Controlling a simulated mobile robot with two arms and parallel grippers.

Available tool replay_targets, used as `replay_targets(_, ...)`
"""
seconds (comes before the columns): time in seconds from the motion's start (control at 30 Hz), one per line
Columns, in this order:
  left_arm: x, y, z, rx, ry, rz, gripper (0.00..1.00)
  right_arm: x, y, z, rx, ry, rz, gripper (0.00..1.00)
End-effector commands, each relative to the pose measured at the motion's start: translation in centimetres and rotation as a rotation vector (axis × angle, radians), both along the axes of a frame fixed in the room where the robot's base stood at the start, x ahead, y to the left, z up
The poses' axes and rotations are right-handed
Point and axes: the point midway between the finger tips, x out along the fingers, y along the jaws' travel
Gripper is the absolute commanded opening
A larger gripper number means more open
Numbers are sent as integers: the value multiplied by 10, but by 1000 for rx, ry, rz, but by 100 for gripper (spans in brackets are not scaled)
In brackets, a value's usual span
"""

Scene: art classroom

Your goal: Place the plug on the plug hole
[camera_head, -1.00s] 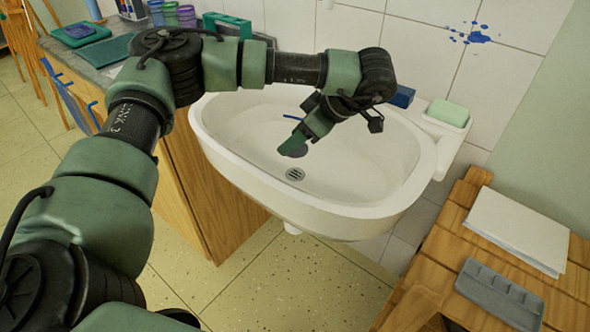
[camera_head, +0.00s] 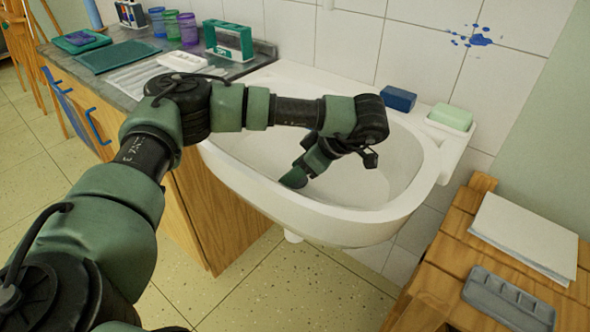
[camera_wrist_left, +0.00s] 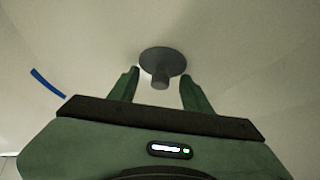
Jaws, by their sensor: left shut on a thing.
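The plug (camera_wrist_left: 163,62) is a dark grey disc with a short round knob, seen in the left wrist view against the white basin. My left gripper (camera_head: 293,178) points down low inside the sink (camera_head: 392,228). In the left wrist view its two fingers (camera_wrist_left: 161,90) reach either side of the plug at the disc's edge, and it is shut on the plug. The plug hole is hidden in both current views, behind my gripper or under the plug. I cannot tell whether the plug touches the basin floor. My right gripper is not in view.
A blue block (camera_head: 398,98) and a green soap (camera_head: 450,116) lie at the sink's back right. A blue strip (camera_wrist_left: 47,83) shows in the basin. A counter with cups (camera_head: 188,29) stands left; a wooden table (camera_head: 437,275) with paper and a grey tray stands right.

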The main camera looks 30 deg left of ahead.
Motion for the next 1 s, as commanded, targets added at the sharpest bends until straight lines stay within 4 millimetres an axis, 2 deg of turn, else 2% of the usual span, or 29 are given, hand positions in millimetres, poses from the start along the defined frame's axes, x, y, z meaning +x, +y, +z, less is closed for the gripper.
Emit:
replay_targets(0.03, 0, 0, -2, 0, 1, 0, 51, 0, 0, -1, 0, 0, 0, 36)
replay_targets(0.1, 0, 0, -1, 0, 1, 0, 71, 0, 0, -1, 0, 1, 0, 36)
replay_targets(0.47, 0, 0, 2, 0, 0, 0, 71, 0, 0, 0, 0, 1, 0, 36)
replay_targets(0.7, 3, -21, 30, 0, -1, -5, 71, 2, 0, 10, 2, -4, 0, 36)
replay_targets(0.8, 4, -31, 44, 1, -2, -3, 71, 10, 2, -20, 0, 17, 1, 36)
replay_targets(1.0, 7, -55, 73, 1, -2, -3, 71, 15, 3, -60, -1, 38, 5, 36)
